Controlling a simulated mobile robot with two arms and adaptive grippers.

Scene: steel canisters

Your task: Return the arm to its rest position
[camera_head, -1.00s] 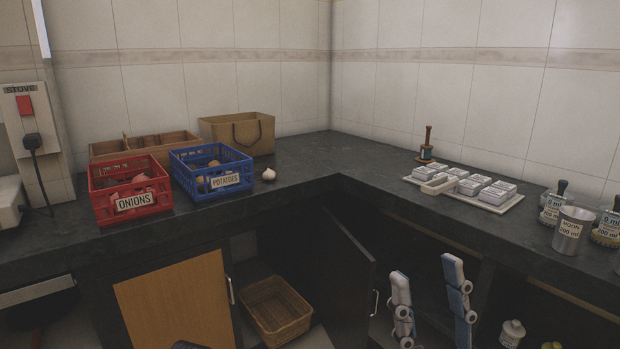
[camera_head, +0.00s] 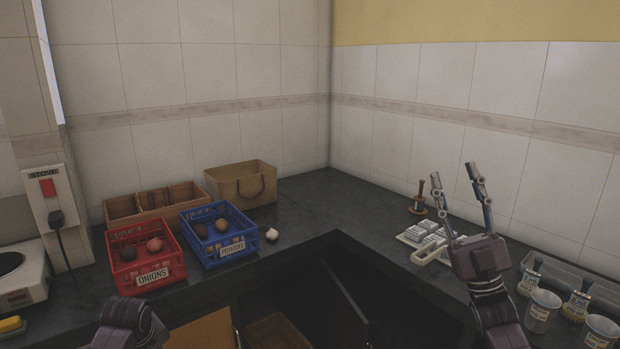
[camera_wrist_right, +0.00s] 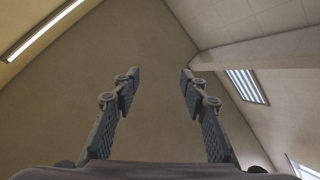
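My right gripper (camera_head: 455,177) points upward in the head view, in front of the right-hand counter and partly over the tray of white blocks. Its two fingers stand apart with nothing between them. In the right wrist view the fingers (camera_wrist_right: 160,75) are also apart and empty, with wall and ceiling behind. Part of my left arm shows at the bottom left of the head view; its gripper is not visible. A steel canister (camera_head: 540,311) stands at the right on the counter, and another canister (camera_head: 602,333) is near the bottom right corner.
The counter (camera_head: 330,192) is clear around its corner. A red crate (camera_head: 133,282), a blue crate (camera_head: 199,259) and a paper bag (camera_head: 226,187) stand at the left. A white tray (camera_head: 408,240) holds several white blocks. Small labelled bottles (camera_head: 577,302) stand by the canisters.

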